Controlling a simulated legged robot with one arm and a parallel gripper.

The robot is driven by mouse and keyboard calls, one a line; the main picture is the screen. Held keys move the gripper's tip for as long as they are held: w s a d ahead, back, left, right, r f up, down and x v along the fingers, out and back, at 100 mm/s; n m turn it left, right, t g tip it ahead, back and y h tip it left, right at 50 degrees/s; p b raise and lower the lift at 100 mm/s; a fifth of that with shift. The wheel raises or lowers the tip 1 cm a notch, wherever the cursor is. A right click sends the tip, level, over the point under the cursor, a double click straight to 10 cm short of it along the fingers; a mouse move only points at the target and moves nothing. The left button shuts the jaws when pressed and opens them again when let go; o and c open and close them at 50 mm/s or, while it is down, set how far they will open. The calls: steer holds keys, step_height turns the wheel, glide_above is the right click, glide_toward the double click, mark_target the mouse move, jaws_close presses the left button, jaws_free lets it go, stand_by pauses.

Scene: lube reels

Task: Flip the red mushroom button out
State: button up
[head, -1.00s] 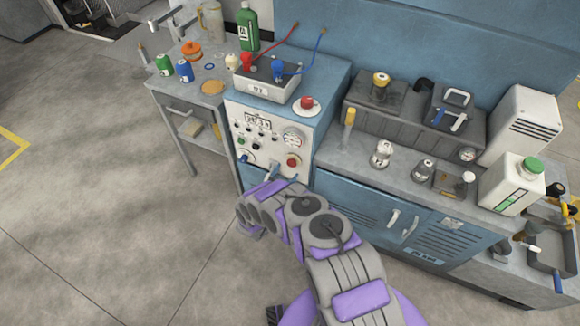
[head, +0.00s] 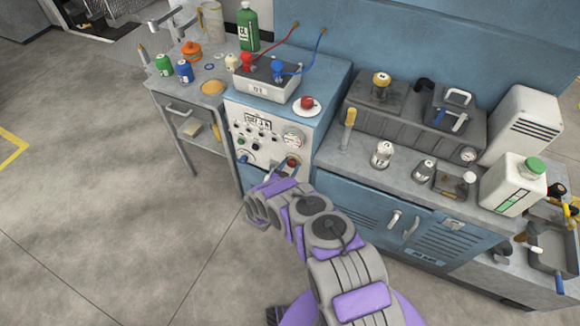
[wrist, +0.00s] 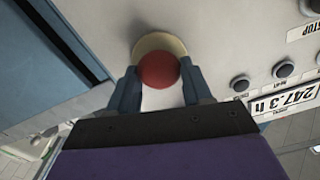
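The red mushroom button (head: 292,162) is on the lower right of the white front panel (head: 262,150), partly hidden behind my fingers in the head view. In the wrist view the red button (wrist: 158,70) shows as a round red head before a pale yellow ring (wrist: 160,43). My gripper (head: 283,172) is at the panel with its fingers pointing at the button. In the wrist view the gripper (wrist: 158,82) is open, with one finger on each side of the red head. I cannot tell whether either finger touches it.
The panel has several small knobs, a gauge (head: 293,139) and an hour display (wrist: 290,99). A blue cabinet (head: 360,199) stands to the right.

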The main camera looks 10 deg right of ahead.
jaws_close()
steer(key=shift+v, duration=0.95)
steer(key=o, duration=0.6)
jaws_free()
steer(key=shift+c, duration=0.2)
steer(key=shift+s+a, duration=0.1)
steer(key=v, duration=1.7)
steer(key=shift+p, duration=0.45)
steer(key=shift+a, duration=0.15)
